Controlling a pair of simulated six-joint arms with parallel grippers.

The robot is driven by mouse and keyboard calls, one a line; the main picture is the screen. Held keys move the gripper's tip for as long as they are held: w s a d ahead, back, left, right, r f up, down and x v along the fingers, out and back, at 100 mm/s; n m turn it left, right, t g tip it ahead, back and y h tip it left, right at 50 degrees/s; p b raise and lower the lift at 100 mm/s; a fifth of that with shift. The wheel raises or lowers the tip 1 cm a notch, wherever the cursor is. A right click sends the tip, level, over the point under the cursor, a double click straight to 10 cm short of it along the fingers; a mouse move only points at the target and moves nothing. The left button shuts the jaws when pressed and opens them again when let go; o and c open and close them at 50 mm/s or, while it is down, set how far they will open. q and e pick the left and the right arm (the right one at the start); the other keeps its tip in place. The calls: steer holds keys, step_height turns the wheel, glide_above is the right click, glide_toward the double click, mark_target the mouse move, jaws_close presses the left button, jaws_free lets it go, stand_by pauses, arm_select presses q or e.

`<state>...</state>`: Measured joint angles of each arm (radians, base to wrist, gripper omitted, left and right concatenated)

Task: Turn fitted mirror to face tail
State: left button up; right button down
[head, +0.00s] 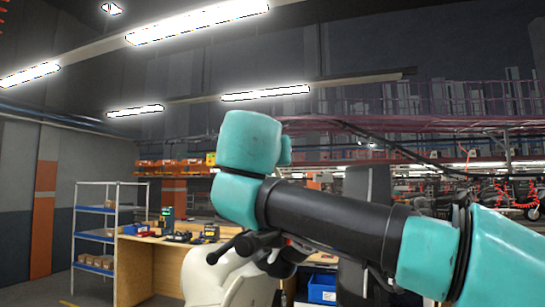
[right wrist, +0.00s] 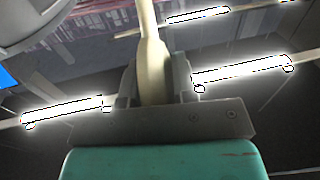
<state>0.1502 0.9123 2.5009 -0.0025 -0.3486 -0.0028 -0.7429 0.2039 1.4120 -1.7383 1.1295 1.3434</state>
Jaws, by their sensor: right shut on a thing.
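In the right wrist view my right gripper (right wrist: 153,90) is shut on a pale cream stem (right wrist: 150,45), with one grey finger on each side of it. The stem runs up out of the picture; I cannot tell whether it belongs to the mirror. A grey rounded shape (right wrist: 40,22) fills the top left corner, too cropped to name. In the head view a cream scooter body (head: 225,280) with a black handlebar (head: 240,247) shows at the bottom centre, partly behind my right arm. No mirror face is clearly visible. My left gripper is not in view.
A wooden workbench (head: 143,266) with tools stands behind the scooter, and a shelf rack with blue shelves (head: 95,238) stands at left. A blue bin (head: 322,288) is at the bottom right of centre. A dark upright panel (head: 368,185) stands behind my right arm.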

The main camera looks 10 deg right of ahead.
steer(key=shift+w+a+m+g+h, duration=0.25)
steer(key=shift+m+g+h, duration=0.15)
steer(key=shift+h, duration=0.25)
steer(key=shift+w+a+m+g+h, duration=0.1)
steer(key=shift+a+m+g+h, duration=0.2)
steer(key=shift+m+h, duration=0.3)
steer(key=shift+d, duration=0.1)
steer(key=c, duration=0.8)
jaws_free()
steer(key=shift+s, duration=0.15)
steer(key=v, duration=1.7)
steer(key=shift+s, duration=0.1)
